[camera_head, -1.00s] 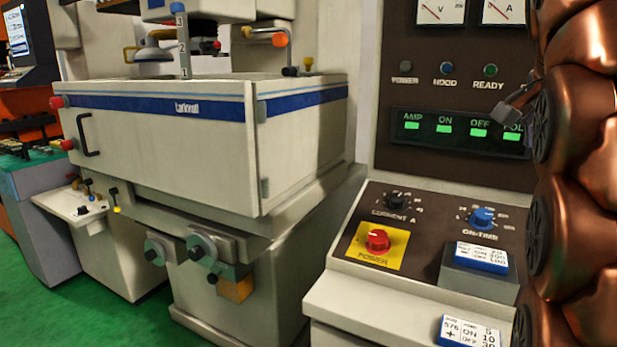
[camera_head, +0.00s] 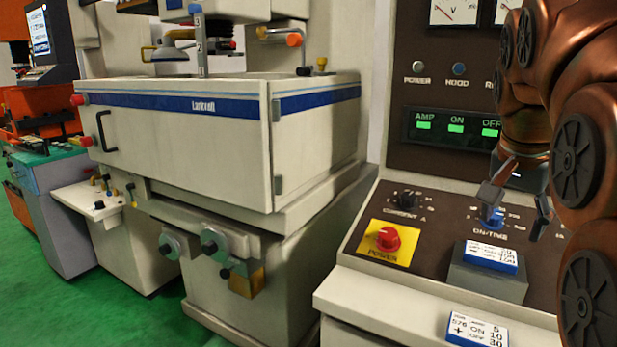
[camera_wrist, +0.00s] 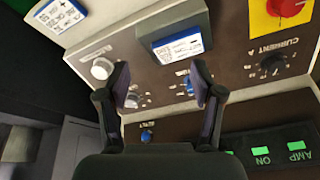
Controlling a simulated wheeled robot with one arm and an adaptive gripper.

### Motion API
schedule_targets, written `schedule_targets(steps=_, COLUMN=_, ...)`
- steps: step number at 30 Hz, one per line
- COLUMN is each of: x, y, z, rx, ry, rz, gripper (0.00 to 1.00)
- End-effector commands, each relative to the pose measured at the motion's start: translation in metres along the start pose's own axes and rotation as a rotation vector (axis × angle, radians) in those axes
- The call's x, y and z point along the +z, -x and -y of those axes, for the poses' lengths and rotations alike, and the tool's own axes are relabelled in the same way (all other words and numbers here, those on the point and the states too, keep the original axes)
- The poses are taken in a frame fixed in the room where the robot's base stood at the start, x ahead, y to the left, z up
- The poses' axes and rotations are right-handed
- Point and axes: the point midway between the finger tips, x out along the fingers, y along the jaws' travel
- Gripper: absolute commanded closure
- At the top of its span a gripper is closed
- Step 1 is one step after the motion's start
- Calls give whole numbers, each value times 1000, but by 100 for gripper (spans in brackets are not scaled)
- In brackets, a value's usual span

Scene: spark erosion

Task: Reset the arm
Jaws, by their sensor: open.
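My arm (camera_head: 585,110), copper-coloured, comes in along the right side of the head view. My gripper (camera_head: 515,205) is open in front of the control panel, close to the blue ON-TIME knob (camera_head: 492,217). In the wrist view my gripper (camera_wrist: 160,90) has its two dark fingers spread apart with nothing between them. The blue knob shows there beside the right finger (camera_wrist: 188,88), and a white knob (camera_wrist: 102,69) shows by the left finger. I cannot tell from these views whether a finger touches a knob.
The console has a red POWER knob on a yellow plate (camera_head: 390,237), a black CURRENT knob (camera_head: 405,200) and a card on a grey block (camera_head: 490,256). Another card (camera_head: 477,330) lies on the front ledge. The white machine (camera_head: 190,135) stands left, above green floor (camera_head: 40,300).

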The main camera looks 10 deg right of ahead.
Motion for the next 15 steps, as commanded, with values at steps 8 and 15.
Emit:
schedule_targets(steps=8, x=80, y=-48, z=4, rx=-5, ry=260, rz=122, gripper=34)
schedule_targets(steps=15, x=155, y=-88, z=-5, rx=-14, ry=484, rz=227, gripper=34)
